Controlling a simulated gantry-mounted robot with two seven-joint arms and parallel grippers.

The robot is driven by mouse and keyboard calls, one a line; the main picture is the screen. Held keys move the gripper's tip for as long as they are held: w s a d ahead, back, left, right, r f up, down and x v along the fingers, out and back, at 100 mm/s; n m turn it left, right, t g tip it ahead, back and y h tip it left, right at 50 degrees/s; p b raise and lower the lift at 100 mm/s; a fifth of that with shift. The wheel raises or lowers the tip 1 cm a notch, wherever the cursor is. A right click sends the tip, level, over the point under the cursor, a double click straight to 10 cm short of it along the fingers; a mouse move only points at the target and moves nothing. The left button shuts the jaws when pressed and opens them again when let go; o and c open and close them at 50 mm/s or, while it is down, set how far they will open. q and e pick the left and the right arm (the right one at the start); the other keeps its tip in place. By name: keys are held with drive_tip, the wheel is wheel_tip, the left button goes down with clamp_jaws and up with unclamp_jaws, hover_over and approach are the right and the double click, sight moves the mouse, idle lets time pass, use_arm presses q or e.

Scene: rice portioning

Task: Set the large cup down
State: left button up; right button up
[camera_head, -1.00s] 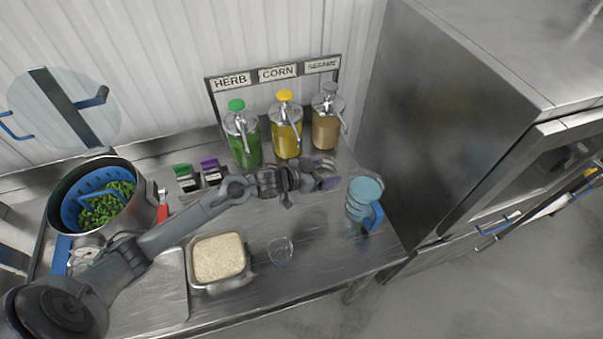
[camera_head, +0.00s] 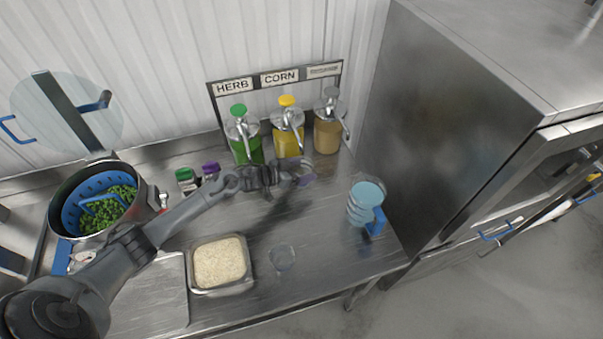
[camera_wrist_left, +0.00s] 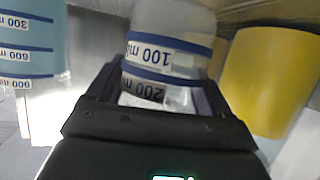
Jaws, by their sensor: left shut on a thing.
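My left gripper (camera_head: 300,174) is shut on the large cup, a clear cup (camera_wrist_left: 170,50) with blue bands marked 100 ml and 200 ml, seen between the fingers in the left wrist view. In the head view the cup is small and mostly lost against the gripper. The gripper is in front of the corn (camera_head: 288,140) and sesame (camera_head: 327,135) dispensers. Whether the cup touches the counter cannot be told. My right gripper is not in view.
A blue measuring jug (camera_head: 364,205) stands to the right; it also shows in the left wrist view (camera_wrist_left: 28,60). A small clear cup (camera_head: 282,258) and a rice pan (camera_head: 220,290) are at the front. A pot (camera_head: 150,195) with greens stands left. The counter (camera_head: 310,225) between is bare.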

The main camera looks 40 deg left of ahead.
use_arm(q)
drive_tip(key=shift+f, duration=0.95)
drive_tip(key=shift+f, duration=0.15)
drive_tip(key=o, duration=0.9)
drive_tip(key=shift+s+r, duration=0.1)
drive_tip(key=shift+r, duration=0.1)
drive_tip(key=shift+s+a+r, duration=0.1)
drive_tip(key=shift+s, duration=0.15)
drive_tip(key=p+v, duration=0.1)
drive_tip(key=v, duration=1)
drive_tip(key=shift+s+r, duration=0.1)
